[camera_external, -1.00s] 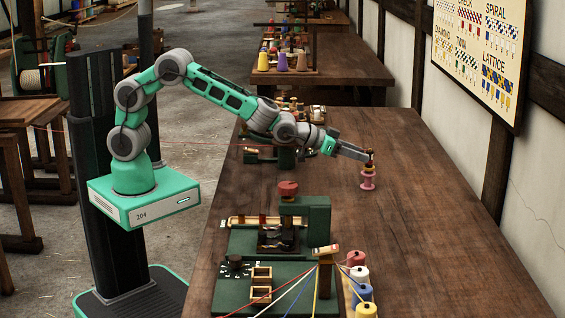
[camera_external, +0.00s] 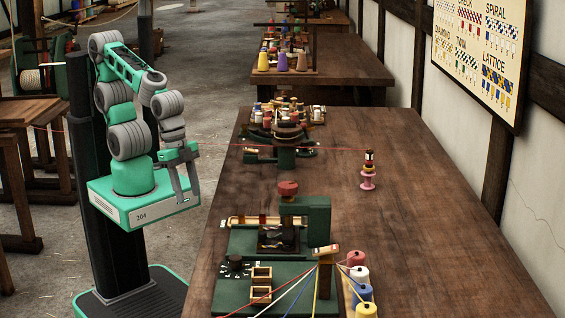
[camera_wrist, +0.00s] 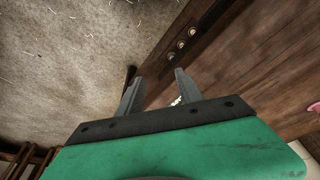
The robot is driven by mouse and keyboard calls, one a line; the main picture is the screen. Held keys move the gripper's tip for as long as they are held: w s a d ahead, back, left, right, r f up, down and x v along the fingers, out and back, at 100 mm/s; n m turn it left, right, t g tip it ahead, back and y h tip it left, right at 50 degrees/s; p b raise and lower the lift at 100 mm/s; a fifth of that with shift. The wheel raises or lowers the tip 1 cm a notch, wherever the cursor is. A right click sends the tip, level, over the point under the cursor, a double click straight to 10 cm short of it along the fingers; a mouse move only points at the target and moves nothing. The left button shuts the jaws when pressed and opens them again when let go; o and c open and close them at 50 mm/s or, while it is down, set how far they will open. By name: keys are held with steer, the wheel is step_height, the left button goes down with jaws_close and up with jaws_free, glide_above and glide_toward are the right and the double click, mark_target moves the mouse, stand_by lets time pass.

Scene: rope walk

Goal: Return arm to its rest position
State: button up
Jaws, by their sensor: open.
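My gripper (camera_external: 186,192) hangs folded in close to my column, left of the long wooden table (camera_external: 400,200) in the external view. Its fingers point down and it is empty. In the wrist view my gripper (camera_wrist: 157,88) shows two grey fingers spread apart with nothing between them. A pink spool (camera_external: 368,181) stands upright on the table, with a small dark-and-white piece (camera_external: 369,158) on top of it. A red line runs from that piece leftward across the table.
A green machine (camera_external: 290,225) stands at the table's near end, with several yarn cones (camera_external: 362,292) beside it. A second green device (camera_external: 286,152) sits farther back. A wooden stool (camera_external: 25,120) is at the left. The right middle of the table is clear.

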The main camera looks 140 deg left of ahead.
steer(key=d+p+v, duration=0.1)
steer(key=p+v, duration=0.5)
steer(key=v, duration=0.1)
steer(key=shift+r+m, duration=0.35)
steer(key=shift+m, duration=0.05)
steer(key=shift+w, duration=0.15)
